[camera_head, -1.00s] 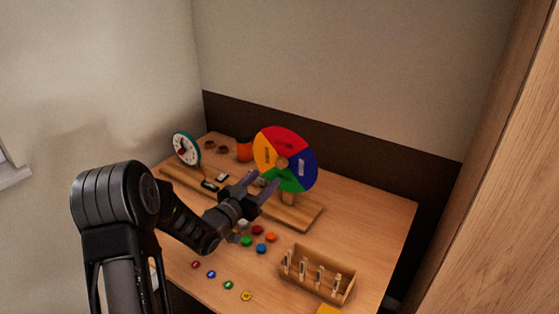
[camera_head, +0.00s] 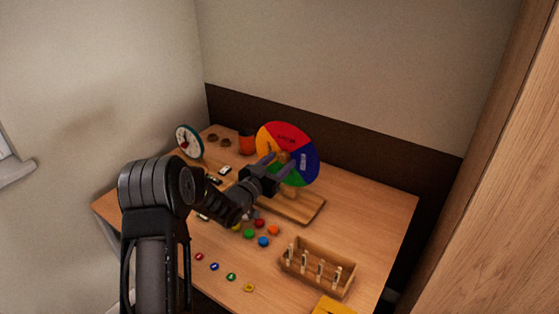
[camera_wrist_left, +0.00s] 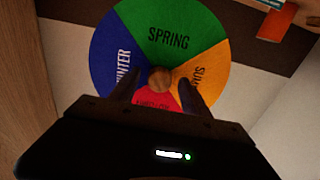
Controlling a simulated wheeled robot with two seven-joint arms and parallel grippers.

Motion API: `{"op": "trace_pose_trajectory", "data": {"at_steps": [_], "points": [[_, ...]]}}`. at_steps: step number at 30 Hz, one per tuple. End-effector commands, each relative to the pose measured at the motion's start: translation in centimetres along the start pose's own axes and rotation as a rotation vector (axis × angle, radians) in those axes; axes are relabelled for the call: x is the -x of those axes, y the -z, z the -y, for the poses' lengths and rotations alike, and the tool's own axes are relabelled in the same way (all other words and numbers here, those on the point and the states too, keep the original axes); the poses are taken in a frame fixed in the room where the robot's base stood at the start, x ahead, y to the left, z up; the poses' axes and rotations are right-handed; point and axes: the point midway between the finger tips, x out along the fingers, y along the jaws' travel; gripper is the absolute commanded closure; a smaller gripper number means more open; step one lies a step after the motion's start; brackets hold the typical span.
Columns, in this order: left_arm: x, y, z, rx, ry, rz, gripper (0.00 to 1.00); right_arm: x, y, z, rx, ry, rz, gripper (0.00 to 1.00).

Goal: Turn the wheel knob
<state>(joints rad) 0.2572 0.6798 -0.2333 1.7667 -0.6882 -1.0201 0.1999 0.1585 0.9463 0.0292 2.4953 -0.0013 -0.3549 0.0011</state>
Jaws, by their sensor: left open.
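A round season wheel (camera_head: 284,140) with red, yellow, green and blue quarters stands upright on a wooden base (camera_head: 301,209) at the back of the table. In the left wrist view the wheel (camera_wrist_left: 168,38) fills the middle, its quarters lettered. A round wooden knob (camera_wrist_left: 160,79) sits at its centre. My left gripper (camera_head: 276,166) is open in front of the wheel; its fingers lie on either side of the knob in the left wrist view (camera_wrist_left: 158,90). I cannot tell whether they touch it. The knob is partly hidden in the head view. My right gripper is not in view.
A clock (camera_head: 189,142) and an orange pot (camera_head: 247,143) stand at the back left. Several coloured pieces (camera_head: 263,241) lie in front of the base. A wooden rack (camera_head: 318,283) stands at the front right. A wall closes off the back.

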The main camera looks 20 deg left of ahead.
Motion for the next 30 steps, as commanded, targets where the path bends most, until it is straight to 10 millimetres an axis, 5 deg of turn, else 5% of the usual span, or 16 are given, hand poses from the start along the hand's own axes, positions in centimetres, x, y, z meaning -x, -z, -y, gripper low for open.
{"op": "trace_pose_trajectory", "data": {"at_steps": [9,30], "points": [[-0.26,-0.02,-0.03,0.0,0.0,0.0,0.47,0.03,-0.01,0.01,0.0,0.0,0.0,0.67],[-0.24,-0.01,-0.03,0.0,0.0,0.0,1.0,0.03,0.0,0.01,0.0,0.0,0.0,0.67]]}}
